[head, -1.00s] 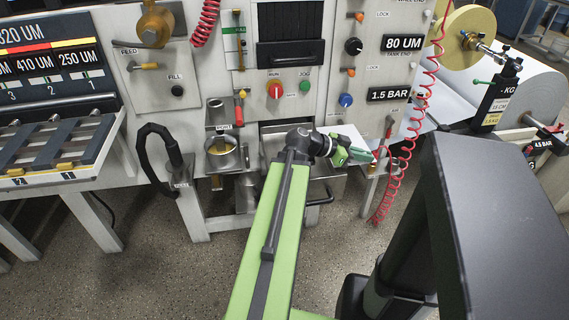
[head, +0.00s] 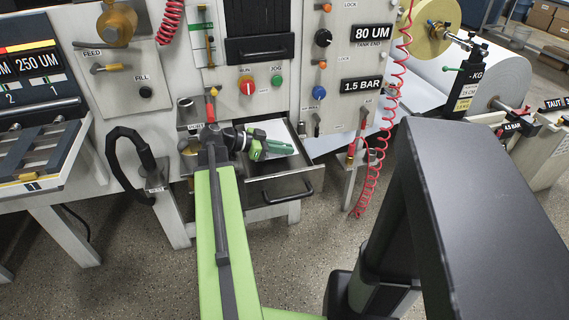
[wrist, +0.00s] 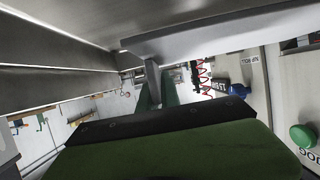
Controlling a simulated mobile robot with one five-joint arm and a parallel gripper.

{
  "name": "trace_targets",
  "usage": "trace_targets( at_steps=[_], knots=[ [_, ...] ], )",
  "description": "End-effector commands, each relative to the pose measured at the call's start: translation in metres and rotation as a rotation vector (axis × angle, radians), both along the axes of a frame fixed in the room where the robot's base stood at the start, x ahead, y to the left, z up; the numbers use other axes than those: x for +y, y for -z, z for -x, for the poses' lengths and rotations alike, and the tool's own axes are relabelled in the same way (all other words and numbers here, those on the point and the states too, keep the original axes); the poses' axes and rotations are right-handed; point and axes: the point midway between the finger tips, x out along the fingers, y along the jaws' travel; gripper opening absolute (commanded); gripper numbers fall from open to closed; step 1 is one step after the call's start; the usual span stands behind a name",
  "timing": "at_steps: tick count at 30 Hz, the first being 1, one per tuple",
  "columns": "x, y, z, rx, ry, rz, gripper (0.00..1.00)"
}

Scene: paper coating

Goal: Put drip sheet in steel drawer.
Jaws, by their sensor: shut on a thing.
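The steel drawer (head: 282,190) is pulled open under the machine's front panel in the head view, with its handle toward me. My gripper (head: 280,147) is over the open drawer, its green fingers pointing right. It is shut on the drip sheet (head: 279,132), a white sheet that shows beyond the fingers, above or within the drawer opening. I cannot tell whether the sheet touches the drawer floor. In the wrist view my gripper (wrist: 155,88) has a thin pale edge between its green fingers, and grey metal surfaces are close by.
A red coiled hose (head: 387,130) hangs right of the drawer. A black hose loop (head: 130,150) and a metal cup stand (head: 188,146) are to the left. Red (head: 247,88) and green (head: 277,81) knobs sit above. The floor in front is clear.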

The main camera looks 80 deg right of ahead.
Motion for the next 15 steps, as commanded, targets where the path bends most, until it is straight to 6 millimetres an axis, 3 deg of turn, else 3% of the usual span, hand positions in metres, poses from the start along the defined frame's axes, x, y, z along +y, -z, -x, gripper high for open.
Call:
trace_targets(
  at_steps=[1, 8, 15],
  knots=[
    [0.000, 0.011, 0.000, 0.000, 0.000, 0.000, 0.00],
    [0.000, 0.012, 0.000, 0.000, -0.001, 0.000, 0.00],
    [0.000, 0.049, 0.000, 0.000, -0.002, 0.000, 0.00]
  ],
)
